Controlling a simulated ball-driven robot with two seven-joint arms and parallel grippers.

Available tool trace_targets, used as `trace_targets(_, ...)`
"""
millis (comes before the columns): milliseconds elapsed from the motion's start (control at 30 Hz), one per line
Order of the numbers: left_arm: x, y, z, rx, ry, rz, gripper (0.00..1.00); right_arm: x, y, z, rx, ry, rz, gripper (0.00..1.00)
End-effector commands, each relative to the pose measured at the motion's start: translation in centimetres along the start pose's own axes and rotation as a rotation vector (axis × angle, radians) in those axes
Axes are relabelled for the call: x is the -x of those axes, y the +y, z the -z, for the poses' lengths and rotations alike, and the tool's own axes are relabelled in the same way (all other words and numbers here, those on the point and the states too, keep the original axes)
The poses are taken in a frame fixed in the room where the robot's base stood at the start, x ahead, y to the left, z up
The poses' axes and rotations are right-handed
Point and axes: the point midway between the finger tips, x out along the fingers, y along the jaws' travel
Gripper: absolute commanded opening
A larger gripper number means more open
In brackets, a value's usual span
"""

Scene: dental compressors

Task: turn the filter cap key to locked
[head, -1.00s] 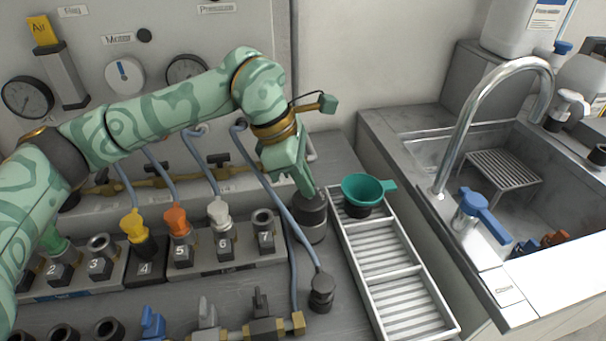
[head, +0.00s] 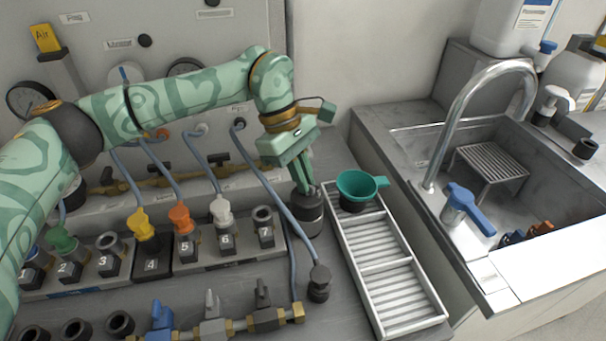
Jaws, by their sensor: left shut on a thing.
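The filter (head: 308,221) is a dark cylinder with a dark cap, standing on the bench just left of the wire tray. My left gripper (head: 304,190) points down at the top of the cap, its green fingers close together. It is shut on the filter cap key, which is mostly hidden between and under the fingers. The key's angle and any lock marks on the cap cannot be made out. My right gripper is not in view.
A teal funnel (head: 376,187) sits at the back of the white wire tray (head: 441,316), close right of the filter. Blue hoses and numbered sockets (head: 264,229) lie to the left. A sink with a tall tap (head: 447,130) is at the right.

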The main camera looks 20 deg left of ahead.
Motion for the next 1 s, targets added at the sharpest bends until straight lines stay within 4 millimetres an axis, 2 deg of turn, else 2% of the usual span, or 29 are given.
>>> trace_targets(867, 0.01, -0.01, 0.02, 0.002, 0.001, -0.001, 0.0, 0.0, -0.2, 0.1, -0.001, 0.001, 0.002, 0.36)
trace_targets(900, 0.01, -0.01, 0.02, 0.002, 0.001, -0.001, 0.16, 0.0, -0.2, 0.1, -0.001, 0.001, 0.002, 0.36)
trace_targets(933, 0.01, -0.01, 0.02, 0.002, 0.001, -0.001, 0.24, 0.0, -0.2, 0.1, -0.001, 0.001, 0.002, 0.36)
trace_targets(967, 0.01, -0.01, 0.02, 0.002, 0.001, -0.001, 0.3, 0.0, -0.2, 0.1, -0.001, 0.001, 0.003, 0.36)
trace_targets(1000, 0.01, -0.01, 0.02, 0.002, 0.001, -0.001, 0.3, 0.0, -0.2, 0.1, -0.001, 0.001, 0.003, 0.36)
